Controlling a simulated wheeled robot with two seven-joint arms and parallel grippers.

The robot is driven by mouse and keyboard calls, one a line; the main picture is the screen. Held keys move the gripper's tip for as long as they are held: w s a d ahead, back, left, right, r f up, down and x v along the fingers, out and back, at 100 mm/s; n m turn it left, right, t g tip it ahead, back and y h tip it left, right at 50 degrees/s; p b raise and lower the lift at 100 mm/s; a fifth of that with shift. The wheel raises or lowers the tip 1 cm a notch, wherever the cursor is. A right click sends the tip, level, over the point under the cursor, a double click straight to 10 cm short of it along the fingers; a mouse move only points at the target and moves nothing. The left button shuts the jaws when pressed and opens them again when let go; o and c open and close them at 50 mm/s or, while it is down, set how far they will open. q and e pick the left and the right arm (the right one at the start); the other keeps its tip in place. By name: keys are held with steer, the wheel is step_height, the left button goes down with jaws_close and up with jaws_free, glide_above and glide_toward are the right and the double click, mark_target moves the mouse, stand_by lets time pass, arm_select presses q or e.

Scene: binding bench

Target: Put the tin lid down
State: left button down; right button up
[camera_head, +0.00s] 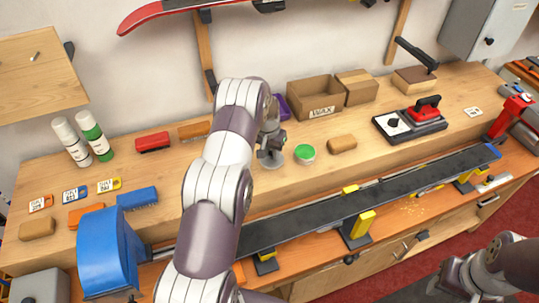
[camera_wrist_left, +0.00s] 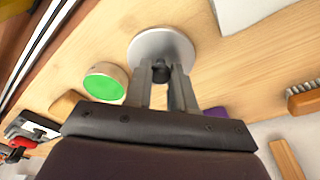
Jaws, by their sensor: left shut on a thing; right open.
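The tin lid (camera_wrist_left: 161,42) is a round grey disc with a small dark knob. My left gripper (camera_wrist_left: 162,75) is shut on the knob in the left wrist view. In the head view the lid (camera_head: 274,162) shows partly beneath my left gripper (camera_head: 270,152), close over the bench. I cannot tell whether it touches the wood. A round tin with a green top (camera_head: 304,154) stands just to the right, apart from the lid; it also shows in the left wrist view (camera_wrist_left: 104,84). My right gripper (camera_head: 449,280) is open and empty at the lower right, off the bench.
The wooden bench (camera_head: 230,182) has bare wood in front of the lid. A tan block (camera_head: 342,144) lies right of the tin. A cardboard WAX box (camera_head: 316,96) and a purple item (camera_head: 291,106) stand behind. A long dark ski (camera_head: 300,216) runs along the front.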

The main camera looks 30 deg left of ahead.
mark_target(271, 157)
arm_select(q)
step_height(271, 157, down, 4)
steer(key=shift+r+p, duration=0.2)
steer(key=shift+p, duration=0.9)
steer(key=shift+w+f, duration=0.2)
steer(key=shift+f, duration=0.25)
steer(key=shift+s+a, duration=0.1)
steer(key=shift+s, duration=0.05)
steer(key=shift+f+b, duration=0.1)
steer(key=shift+b, duration=0.3)
steer(key=c, duration=1)
jaws_free()
steer(key=shift+o, duration=0.2)
